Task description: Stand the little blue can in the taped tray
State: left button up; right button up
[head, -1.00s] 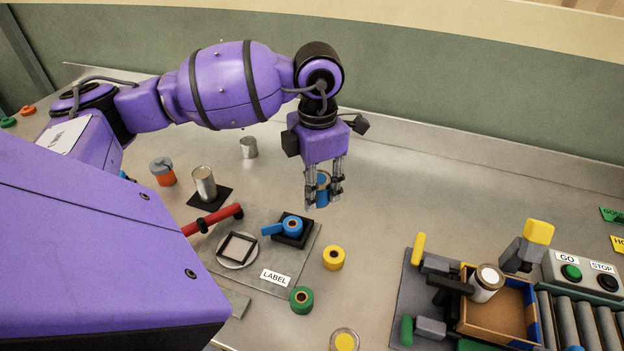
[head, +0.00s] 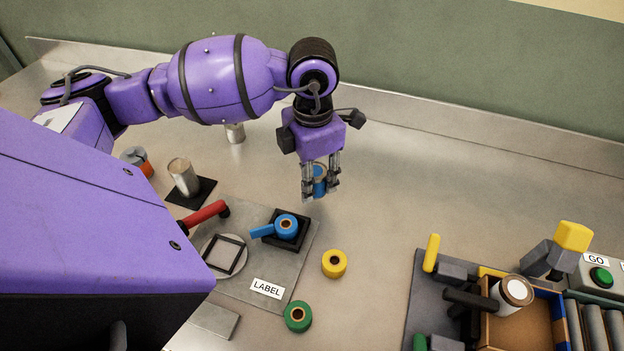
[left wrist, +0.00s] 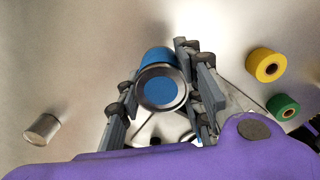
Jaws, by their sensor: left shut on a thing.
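My left gripper (head: 320,190) is shut on the little blue can (head: 319,179), with a finger on each side of it. The can looks held above the bench, apart from everything on it. In the left wrist view, the can (left wrist: 158,92) shows its round blue end with a grey rim between the fingers. The taped tray (head: 524,330) is the brown open box at the lower right, with blue and yellow on its edges. A pale-topped can (head: 511,291) is in or at the tray's left side. My right gripper is not in view.
A yellow roll (head: 334,264) and a green roll (head: 298,316) lie on the bench. A blue roll (head: 286,225) sits on a black holder. A yellow-topped clamp (head: 571,238) stands behind the tray, rollers (head: 595,325) to its right. Bench between gripper and tray is mostly clear.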

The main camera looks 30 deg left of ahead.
pick_arm(q)
notch_tip(320, 180, down, 3)
jog(key=shift+r+b, duration=0.1)
jog(key=shift+b, duration=0.25)
jog(key=shift+w+a+f, duration=0.3)
jog(key=shift+a+f, duration=0.05)
jog(key=shift+f, duration=0.05)
grip_shut()
jog(key=shift+s+r, duration=0.1)
jog(key=shift+r, duration=0.05)
jog(key=shift+s+d, duration=0.1)
jog(key=shift+d, duration=0.05)
jog(key=shift+f, duration=0.25)
jog(key=o, duration=1.2)
grip_release()
jog(key=shift+o, duration=0.3)
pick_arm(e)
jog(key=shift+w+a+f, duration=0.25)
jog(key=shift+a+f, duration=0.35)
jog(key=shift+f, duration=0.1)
pick_arm(q)
jog(key=shift+r, duration=0.15)
